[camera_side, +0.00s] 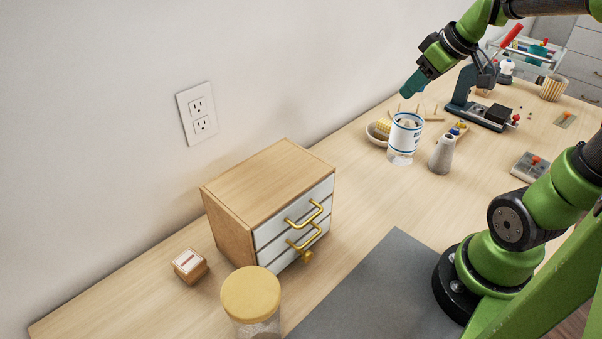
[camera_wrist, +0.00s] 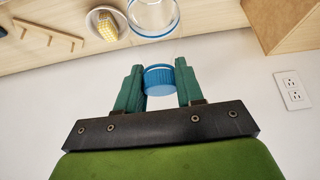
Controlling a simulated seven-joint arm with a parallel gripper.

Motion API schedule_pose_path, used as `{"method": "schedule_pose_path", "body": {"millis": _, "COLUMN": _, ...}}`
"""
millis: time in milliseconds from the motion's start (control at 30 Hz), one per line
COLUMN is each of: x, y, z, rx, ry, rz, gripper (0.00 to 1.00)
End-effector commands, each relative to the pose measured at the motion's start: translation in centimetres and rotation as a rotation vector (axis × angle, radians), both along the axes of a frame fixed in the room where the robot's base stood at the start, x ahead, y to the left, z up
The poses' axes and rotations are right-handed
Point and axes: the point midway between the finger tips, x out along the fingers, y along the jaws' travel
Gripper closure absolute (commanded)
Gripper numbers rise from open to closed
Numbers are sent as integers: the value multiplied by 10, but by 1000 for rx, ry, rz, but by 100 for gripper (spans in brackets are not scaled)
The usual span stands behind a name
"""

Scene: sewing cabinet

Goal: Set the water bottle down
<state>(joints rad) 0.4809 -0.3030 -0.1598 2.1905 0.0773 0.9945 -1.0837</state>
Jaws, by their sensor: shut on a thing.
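The water bottle is clear with a white and blue label (camera_side: 407,128). Its blue cap (camera_wrist: 159,80) sits between the two teal fingers in the wrist view, and the clear body runs off the top edge of that view. My gripper (camera_side: 411,87) is shut on the cap, and it also shows in the wrist view (camera_wrist: 159,88). The bottle looks about upright below my fingers in the side view. The fingers hide the cap there. I cannot tell whether its base touches the table (camera_side: 350,175).
A grey-white vase (camera_side: 442,153) stands close right of the bottle. A bowl with a yellow thing (camera_side: 378,132) and a wooden peg rack (camera_wrist: 48,35) are close by. A drawer cabinet (camera_side: 268,195) stands further left. Table between cabinet and bottle is clear.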

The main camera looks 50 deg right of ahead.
Motion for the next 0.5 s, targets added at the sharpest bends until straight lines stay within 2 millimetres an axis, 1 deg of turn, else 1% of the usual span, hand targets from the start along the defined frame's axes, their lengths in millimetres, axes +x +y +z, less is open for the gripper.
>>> {"method": "schedule_pose_path", "body": {"millis": 33, "x": 1, "y": 0, "z": 9, "rx": -3, "ry": -5, "rz": 2, "gripper": 100}}
{"method": "schedule_pose_path", "body": {"millis": 100, "x": 1, "y": 1, "z": 17, "rx": -1, "ry": -4, "rz": 5, "gripper": 100}}
{"method": "schedule_pose_path", "body": {"millis": 267, "x": 1, "y": 9, "z": 31, "rx": 0, "ry": -4, "rz": 26, "gripper": 100}}
{"method": "schedule_pose_path", "body": {"millis": 367, "x": -1, "y": 21, "z": 34, "rx": -1, "ry": -3, "rz": 54, "gripper": 100}}
{"method": "schedule_pose_path", "body": {"millis": 500, "x": -9, "y": 44, "z": 35, "rx": 1, "ry": -3, "rz": 102, "gripper": 100}}
